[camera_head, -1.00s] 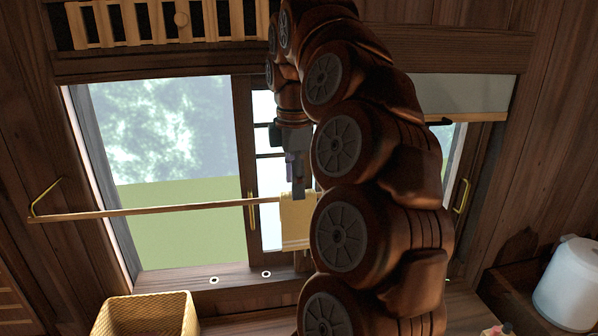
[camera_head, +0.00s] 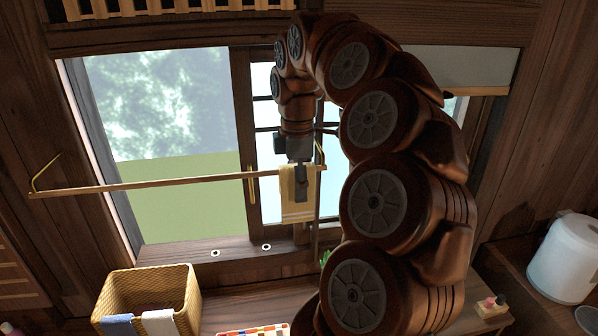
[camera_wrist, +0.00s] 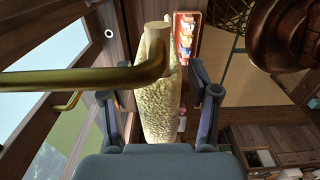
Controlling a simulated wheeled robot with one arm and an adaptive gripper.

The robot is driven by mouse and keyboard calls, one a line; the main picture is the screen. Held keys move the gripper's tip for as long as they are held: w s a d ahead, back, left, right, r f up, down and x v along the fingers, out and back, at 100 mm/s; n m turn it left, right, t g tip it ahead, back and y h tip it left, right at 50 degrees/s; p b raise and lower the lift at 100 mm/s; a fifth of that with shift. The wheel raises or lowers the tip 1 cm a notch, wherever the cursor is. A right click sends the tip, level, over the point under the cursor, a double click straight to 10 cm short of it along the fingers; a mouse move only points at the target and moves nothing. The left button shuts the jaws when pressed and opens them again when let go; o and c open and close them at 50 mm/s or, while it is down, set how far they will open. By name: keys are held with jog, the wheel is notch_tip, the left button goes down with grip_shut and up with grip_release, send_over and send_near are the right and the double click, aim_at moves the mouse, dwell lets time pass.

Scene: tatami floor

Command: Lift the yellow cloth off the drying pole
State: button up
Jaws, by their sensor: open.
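The yellow cloth (camera_head: 288,208) hangs over the right end of the drying pole (camera_head: 150,187), in front of the window. My gripper (camera_head: 301,188) points down in front of the cloth and hides part of it. In the wrist view the cloth (camera_wrist: 158,112) shows between the two spread fingers of my gripper (camera_wrist: 160,103), with gaps on both sides.
A wicker basket (camera_head: 150,284) stands at lower left with a blue cloth (camera_head: 119,326) and a white cloth (camera_head: 160,322) over its rim. A red tray (camera_wrist: 187,38) of small items lies below. A white pot (camera_head: 565,278) stands at right.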

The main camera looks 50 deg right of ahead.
jog(key=shift+f, duration=0.35)
grip_shut()
jog(key=shift+r, duration=3.4)
jog(key=shift+s+d+r, duration=0.1)
jog(key=shift+r, duration=0.85)
jog(key=shift+r, duration=0.1)
jog(key=s+a+b, duration=0.1)
jog(key=s+a, duration=0.6)
jog(key=s, duration=0.2)
jog(key=shift+s+a+b, duration=0.2)
jog(key=shift+a+b, duration=0.05)
jog(key=shift+b, duration=0.05)
